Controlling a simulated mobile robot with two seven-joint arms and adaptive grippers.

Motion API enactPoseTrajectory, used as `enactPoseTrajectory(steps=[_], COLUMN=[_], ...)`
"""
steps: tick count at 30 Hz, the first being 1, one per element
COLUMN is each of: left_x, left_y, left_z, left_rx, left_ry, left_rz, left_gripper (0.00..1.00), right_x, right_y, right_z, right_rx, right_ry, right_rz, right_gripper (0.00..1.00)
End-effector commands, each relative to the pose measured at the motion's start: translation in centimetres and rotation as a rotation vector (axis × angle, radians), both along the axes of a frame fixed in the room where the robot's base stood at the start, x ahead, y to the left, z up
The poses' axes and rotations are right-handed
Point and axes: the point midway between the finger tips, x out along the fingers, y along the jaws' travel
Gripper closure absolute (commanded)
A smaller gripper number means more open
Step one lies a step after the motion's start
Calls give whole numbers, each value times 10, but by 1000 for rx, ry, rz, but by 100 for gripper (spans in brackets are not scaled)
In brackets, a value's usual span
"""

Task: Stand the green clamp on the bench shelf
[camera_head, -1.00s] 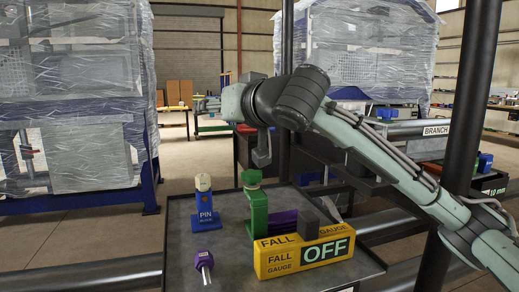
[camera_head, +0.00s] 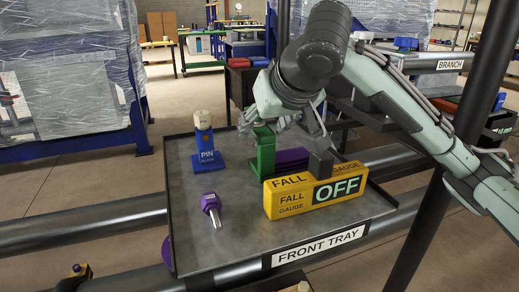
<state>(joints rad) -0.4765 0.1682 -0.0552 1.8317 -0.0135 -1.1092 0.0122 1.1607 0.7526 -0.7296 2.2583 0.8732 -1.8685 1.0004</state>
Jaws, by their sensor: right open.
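The green clamp (camera_head: 264,158) stands upright on the grey front tray (camera_head: 240,240), behind the yellow fall gauge block. My right gripper (camera_head: 272,124) is open and comes down from above at the clamp's top. Its fingers are around or just beside the top, which they partly hide. I cannot tell whether they touch it. My left gripper is not in view. I cannot make out for certain which surface is the bench shelf.
A yellow block marked OFF (camera_head: 300,195), a purple piece (camera_head: 292,156), a blue PIN block (camera_head: 206,145) and a purple-headed pin (camera_head: 211,208) share the tray. A dark post (camera_head: 440,170) stands at the right.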

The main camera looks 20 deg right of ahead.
Motion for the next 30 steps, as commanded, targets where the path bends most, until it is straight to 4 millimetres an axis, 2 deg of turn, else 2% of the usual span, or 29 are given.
enactPoseTrajectory(steps=[15,23,24,30], left_x=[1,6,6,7], left_y=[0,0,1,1], left_z=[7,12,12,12], left_rx=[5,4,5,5], left_ry=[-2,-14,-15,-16], left_rz=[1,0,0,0], left_gripper=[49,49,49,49], right_x=[44,48,48,47], right_y=[-2,-2,-2,-2], right_z=[-50,-53,-53,-53], right_rx=[-1,0,0,0], right_ry=[1,0,0,0], right_rz=[-1,0,0,0], right_gripper=[48,48,50,74])
